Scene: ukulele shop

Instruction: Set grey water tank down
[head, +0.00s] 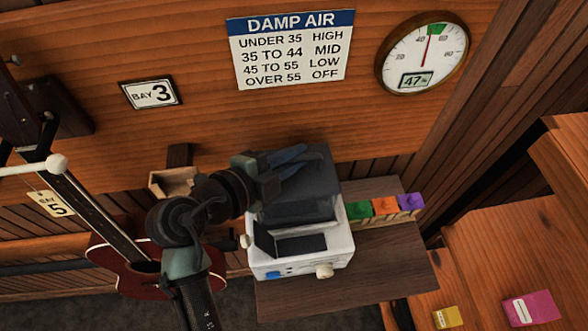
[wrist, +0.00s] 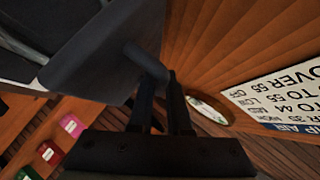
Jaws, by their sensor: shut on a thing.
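The grey water tank (head: 296,205) is a dark, see-through box above the white humidifier base (head: 318,262) on the brown shelf. From here I cannot tell whether it rests on the base or hangs just over it. My gripper (head: 292,158) reaches in from the left at the tank's top and is shut on it. In the wrist view my gripper (wrist: 162,88) closes on a short grey handle (wrist: 143,60) that sticks out of the tank (wrist: 100,55). The base has a cream knob and a blue mark on its front.
Green (head: 358,210), orange (head: 385,206) and purple (head: 410,202) blocks stand right of the base. The shelf (head: 390,270) is bare at its front right. A red ukulele (head: 115,262) hangs at left. The wall has a DAMP AIR sign (head: 290,48) and a dial (head: 422,52) showing 47%.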

